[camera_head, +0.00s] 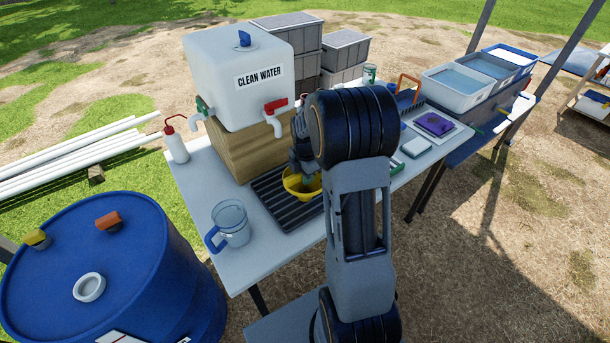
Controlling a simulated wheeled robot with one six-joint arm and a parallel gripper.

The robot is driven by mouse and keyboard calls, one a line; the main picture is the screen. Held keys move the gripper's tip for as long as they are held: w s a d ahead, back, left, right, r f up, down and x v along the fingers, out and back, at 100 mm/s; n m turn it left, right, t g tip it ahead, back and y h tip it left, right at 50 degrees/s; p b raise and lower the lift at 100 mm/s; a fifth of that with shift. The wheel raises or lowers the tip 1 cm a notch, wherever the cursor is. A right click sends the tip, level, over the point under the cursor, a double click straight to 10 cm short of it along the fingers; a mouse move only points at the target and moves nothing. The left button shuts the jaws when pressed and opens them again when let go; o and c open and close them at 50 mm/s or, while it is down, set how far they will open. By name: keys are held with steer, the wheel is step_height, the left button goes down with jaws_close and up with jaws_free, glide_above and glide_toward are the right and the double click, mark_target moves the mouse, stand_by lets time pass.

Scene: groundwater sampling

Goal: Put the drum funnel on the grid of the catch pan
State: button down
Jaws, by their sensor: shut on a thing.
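The drum funnel (292,188) is yellow, with a wide bowl facing up. My gripper (304,174) is shut on it, pointing down from above, and my arm hides part of it on the right. The catch pan's dark slatted grid (276,207) lies on the table below the clean water tank's taps. The funnel overlaps the grid in the picture; I cannot tell whether it touches the grid or hangs above it. The funnel's spout is not clearly seen.
The clean water tank (225,70) stands on a wooden block (232,150) behind the grid. A clear jug (230,222) stands at the front left, a wash bottle (175,140) at the left edge. A blue drum (150,270) stands beside the table (190,180).

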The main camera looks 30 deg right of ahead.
steer(key=shift+f, duration=0.15)
steer(key=c, duration=1.1)
jaws_free()
